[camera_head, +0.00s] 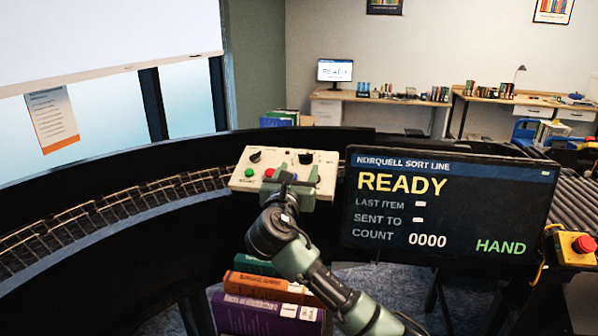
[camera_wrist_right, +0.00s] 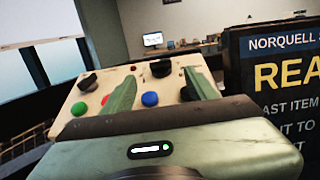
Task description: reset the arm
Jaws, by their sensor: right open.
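My right arm reaches up from the bottom of the head view. Its gripper (camera_head: 292,176) is in front of the cream control panel (camera_head: 322,160). In the right wrist view the two green fingers (camera_wrist_right: 152,98) stand apart with nothing held between them. Beyond them the panel (camera_wrist_right: 62,117) shows black knobs, a green button (camera_wrist_right: 79,108), a red button and a blue button (camera_wrist_right: 150,99). The gripper hides part of the panel in the head view. I cannot tell whether the fingers touch it. My left gripper is not in view.
A screen (camera_head: 400,236) reading READY and HAND stands right of the panel. A yellow box with a red stop button (camera_head: 584,244) is at far right. Books (camera_head: 262,312) lie below the arm. A curved conveyor (camera_head: 110,205) runs left, and rollers (camera_head: 570,190) lie right.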

